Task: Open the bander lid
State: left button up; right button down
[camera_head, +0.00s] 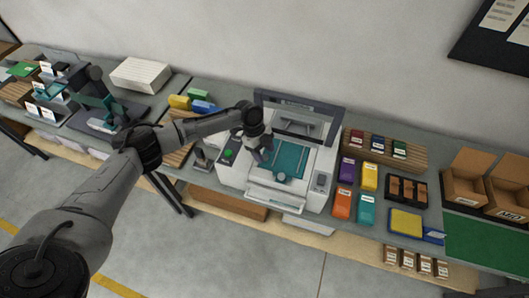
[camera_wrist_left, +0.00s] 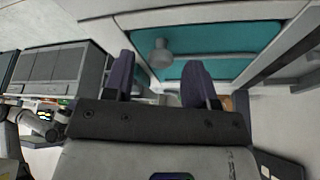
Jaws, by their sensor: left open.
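The bander is a white machine (camera_head: 238,172) in the middle of the bench, with a green button on its left side and a small control panel at right. Its grey framed lid (camera_head: 318,112) stands raised at the back. A teal bed with a small round knob (camera_head: 282,177) shows below it; the teal bed also fills the top of the left wrist view (camera_wrist_left: 215,40). My left gripper (camera_head: 262,153) is over the left part of the teal bed, its two dark fingers (camera_wrist_left: 160,78) apart with nothing between them. I cannot tell whether it touches the machine. My right gripper is not in view.
Ink boxes (camera_head: 343,204) and a wooden rack (camera_head: 385,150) stand right of the bander. Cardboard bins (camera_head: 466,178) are at far right. Coloured boxes (camera_head: 198,96) and another dark machine (camera_head: 95,110) stand to the left. The wall is close behind.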

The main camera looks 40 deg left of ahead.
pick_arm(q)
jog(key=shift+d+f, duration=0.2)
jog(key=shift+f, duration=0.25)
jog(key=shift+c, duration=0.3)
grip_shut()
